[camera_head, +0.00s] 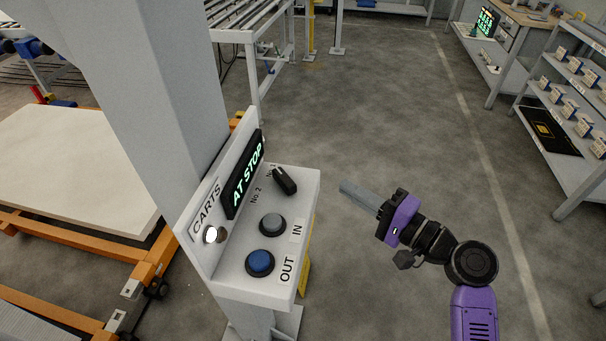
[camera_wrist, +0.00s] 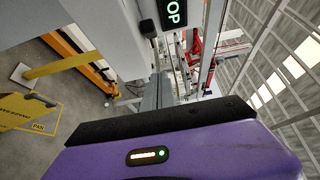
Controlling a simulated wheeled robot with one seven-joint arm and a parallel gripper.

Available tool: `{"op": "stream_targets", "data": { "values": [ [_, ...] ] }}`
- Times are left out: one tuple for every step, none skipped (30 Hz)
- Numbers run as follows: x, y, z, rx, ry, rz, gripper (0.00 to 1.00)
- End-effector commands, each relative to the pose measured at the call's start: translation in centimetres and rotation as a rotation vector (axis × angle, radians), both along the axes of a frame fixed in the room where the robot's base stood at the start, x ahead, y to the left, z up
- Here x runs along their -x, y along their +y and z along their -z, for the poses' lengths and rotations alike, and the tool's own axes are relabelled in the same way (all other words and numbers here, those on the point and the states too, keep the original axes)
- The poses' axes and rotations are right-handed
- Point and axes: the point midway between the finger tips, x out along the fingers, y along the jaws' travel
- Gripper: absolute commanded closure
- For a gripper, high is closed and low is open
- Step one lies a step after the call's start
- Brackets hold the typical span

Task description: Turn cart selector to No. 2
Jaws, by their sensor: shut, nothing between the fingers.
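The cart selector (camera_head: 285,181) is a black knob on the sloped top of a white control box (camera_head: 238,280). Labels No. 1 and No. 2 stand beside it; the knob lies tilted, its upper-left end near the No. 1 label. My gripper (camera_head: 343,187) is shut and empty, to the right of the box and apart from the knob, with its fingers pointing left toward it.
A grey button (camera_head: 272,224) and a blue button (camera_head: 260,262) sit below the knob, by the IN and OUT labels. The display (camera_head: 246,174) reads AT STOP. A grey column (camera_head: 165,90) stands behind the box. An orange cart (camera_head: 150,268) is at left. Open floor lies right.

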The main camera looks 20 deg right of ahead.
Motion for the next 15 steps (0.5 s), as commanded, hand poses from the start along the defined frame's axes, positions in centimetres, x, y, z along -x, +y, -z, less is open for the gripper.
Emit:
{"op": "stream_targets", "data": {
  "values": [
    [-0.1,0.1,0.0,0.000,0.000,0.000,1.00],
    [-0.3,0.1,-0.1,0.000,0.000,0.000,1.00],
    [-0.5,0.2,-0.1,0.000,-0.001,-0.001,1.00],
    [-0.8,0.4,-0.1,0.000,-0.001,-0.001,1.00],
    [-1.1,0.5,-0.2,0.000,-0.001,-0.002,1.00],
    [-1.6,0.7,-0.2,0.000,-0.001,-0.003,1.00],
    [-2.0,0.9,-0.2,0.001,-0.001,-0.002,1.00],
    [-2.5,1.1,-0.3,0.001,-0.001,-0.002,1.00],
    [-3.2,1.4,-0.3,0.000,0.000,-0.003,1.00],
    [-3.7,1.6,-0.3,0.001,-0.001,-0.002,1.00],
    [-4.3,1.8,-0.3,0.001,-0.001,-0.003,1.00],
    [-5.0,2.2,-0.3,0.000,0.000,-0.003,1.00],
    [-5.6,2.4,-0.3,0.000,-0.001,-0.002,1.00],
    [-6.1,2.6,-0.3,0.000,0.000,-0.002,1.00],
    [-6.9,3.0,-0.3,0.001,0.000,-0.002,1.00]
  ]
}}
